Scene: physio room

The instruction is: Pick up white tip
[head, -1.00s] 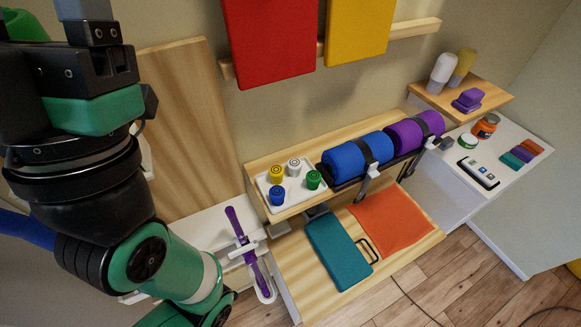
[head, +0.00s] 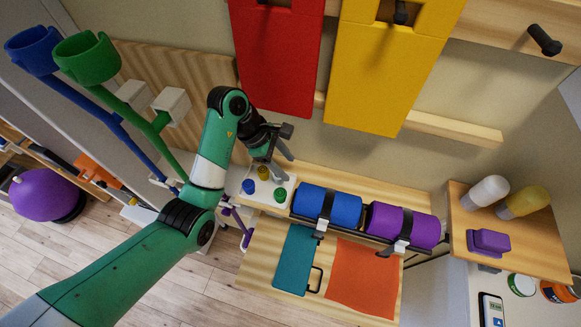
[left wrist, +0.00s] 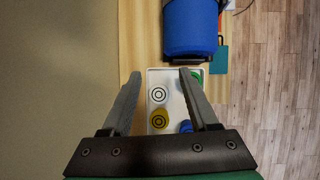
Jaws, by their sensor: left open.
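The white tip (left wrist: 158,95) stands in a white tray (left wrist: 150,74) and shows in the left wrist view between my left gripper's fingers. In the head view the gripper hides it. The yellow tip (left wrist: 159,119) is beside it, and the blue tip (left wrist: 185,127) and green tip (left wrist: 197,73) are partly covered by a finger. My left gripper (head: 281,164) is open and empty, above the tray and pointing down; its fingers also show in the left wrist view (left wrist: 160,75). How high it is above the tip is hard to tell. My right gripper is not in view.
A blue roll (head: 328,204) and a purple roll (head: 403,226) lie strapped on the shelf right of the tray. Red (head: 275,55) and yellow (head: 385,75) pads hang on the wall behind. A teal pad (head: 293,258) and orange cloth (head: 362,278) lie below.

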